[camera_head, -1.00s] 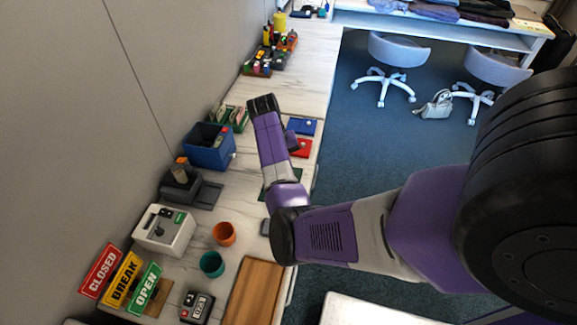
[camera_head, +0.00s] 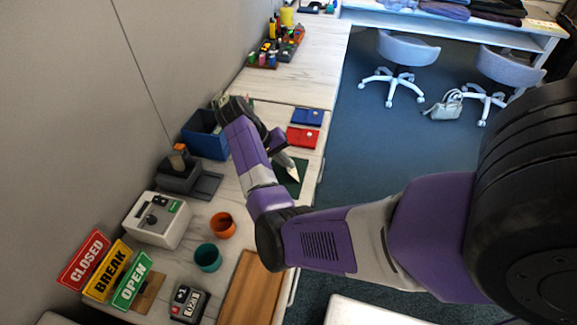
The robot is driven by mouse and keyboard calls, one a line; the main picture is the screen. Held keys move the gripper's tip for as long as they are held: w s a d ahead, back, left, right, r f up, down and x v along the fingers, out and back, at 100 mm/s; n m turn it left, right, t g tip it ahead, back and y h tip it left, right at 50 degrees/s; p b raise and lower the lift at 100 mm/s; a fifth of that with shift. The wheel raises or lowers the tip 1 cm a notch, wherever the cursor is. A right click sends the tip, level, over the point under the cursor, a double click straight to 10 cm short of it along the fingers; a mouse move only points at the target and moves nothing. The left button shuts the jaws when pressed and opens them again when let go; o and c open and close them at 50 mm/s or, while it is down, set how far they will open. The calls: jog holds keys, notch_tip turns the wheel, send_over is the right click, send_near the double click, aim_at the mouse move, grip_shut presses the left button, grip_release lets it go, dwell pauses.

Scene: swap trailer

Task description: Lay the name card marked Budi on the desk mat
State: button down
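My gripper (camera_head: 279,147) points down at the right end of my wrist, over the right part of the counter. A pale, wedge-shaped card (camera_head: 291,170) sticks out from its fingertips, and the gripper looks shut on it. No name can be read on the card. The dark green desk mat (camera_head: 300,188) lies flat just under and beside the card, partly covered by it and by my arm. Whether the card touches the mat cannot be told.
A red item (camera_head: 302,137) and a blue item (camera_head: 306,117) lie just behind the mat. A blue bin (camera_head: 204,140) stands by the wall. An orange cup (camera_head: 222,225), a teal cup (camera_head: 208,257) and a brown board (camera_head: 252,290) are nearer. The counter's right edge is close to the mat.

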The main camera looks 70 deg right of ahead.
aim_at(280, 176)
jog(key=shift+w+a+f+g+h+b, duration=0.2)
jog(key=shift+w+f+g+h+b, duration=0.25)
jog(key=shift+g+b, duration=0.65)
jog(key=shift+w+a+f+g+h+b, duration=0.2)
jog(key=shift+f+g+h+b, duration=0.35)
jog(key=shift+b, duration=1.05)
jog(key=shift+w+f+g+b, duration=0.2)
jog(key=shift+g+b, duration=0.15)
jog(key=shift+b, duration=0.45)
jog(key=shift+a+g+h+b, duration=0.1)
jog(key=shift+g+h+b, duration=0.2)
jog(key=shift+r, duration=0.1)
jog(key=c, duration=1.2)
grip_release()
jog(key=shift+c, duration=0.3)
jog(key=shift+c, duration=0.2)
jog(key=shift+w+a, duration=0.1)
jog(key=shift+w, duration=0.05)
